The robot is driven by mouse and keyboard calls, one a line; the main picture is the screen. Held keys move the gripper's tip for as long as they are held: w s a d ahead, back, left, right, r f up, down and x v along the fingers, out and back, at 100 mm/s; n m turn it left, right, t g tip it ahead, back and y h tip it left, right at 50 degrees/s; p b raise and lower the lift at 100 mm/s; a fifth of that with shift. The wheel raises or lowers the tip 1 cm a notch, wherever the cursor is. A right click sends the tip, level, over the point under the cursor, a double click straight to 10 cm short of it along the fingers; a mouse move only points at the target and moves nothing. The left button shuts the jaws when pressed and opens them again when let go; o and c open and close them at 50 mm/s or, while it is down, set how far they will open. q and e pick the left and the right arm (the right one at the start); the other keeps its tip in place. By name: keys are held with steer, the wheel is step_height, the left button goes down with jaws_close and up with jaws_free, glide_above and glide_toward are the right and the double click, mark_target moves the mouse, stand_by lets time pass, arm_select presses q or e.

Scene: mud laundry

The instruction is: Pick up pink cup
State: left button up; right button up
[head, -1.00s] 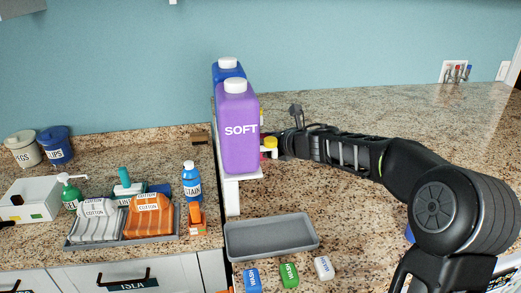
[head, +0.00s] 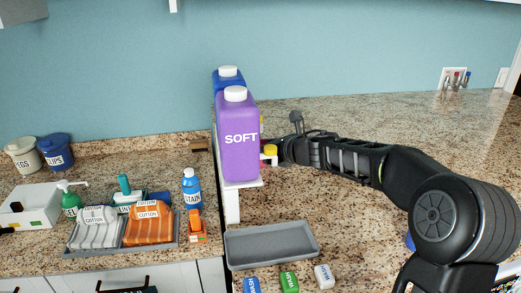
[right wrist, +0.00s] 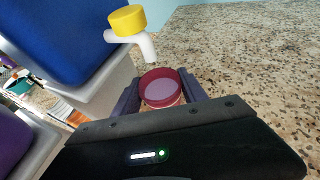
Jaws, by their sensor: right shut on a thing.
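The pink cup (right wrist: 163,92) shows in the right wrist view, with a dark pink rim and a paler inside that faces the camera. My right gripper (right wrist: 160,86) has one finger on each side of it and is shut on it. In the head view my right gripper (head: 286,150) is at the far end of my right arm, just right of the purple SOFT jug (head: 239,137). The cup cannot be made out there. Whether the cup touches the counter is unclear. My left gripper is not in view.
A blue jug (right wrist: 65,30) with a white spout and yellow cap (right wrist: 127,19) is close beside the cup. The jugs stand on a raised white stand (head: 232,204). A grey tray (head: 270,245) lies in front. The granite counter at the right back (head: 370,115) is clear.

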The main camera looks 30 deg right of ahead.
steer(key=shift+r, duration=0.45)
steer(key=s+d, duration=0.1)
steer(key=d, duration=0.3)
steer(key=s+d+b, duration=0.1)
steer(key=d, duration=0.3)
steer(key=s+d+b, duration=0.1)
steer(key=d, duration=0.3)
steer(key=shift+f, duration=0.15)
step_height(320, 180, up, 14)
steer(key=p, duration=0.2)
steer(key=shift+s+d, duration=0.15)
steer(key=shift+d, duration=0.15)
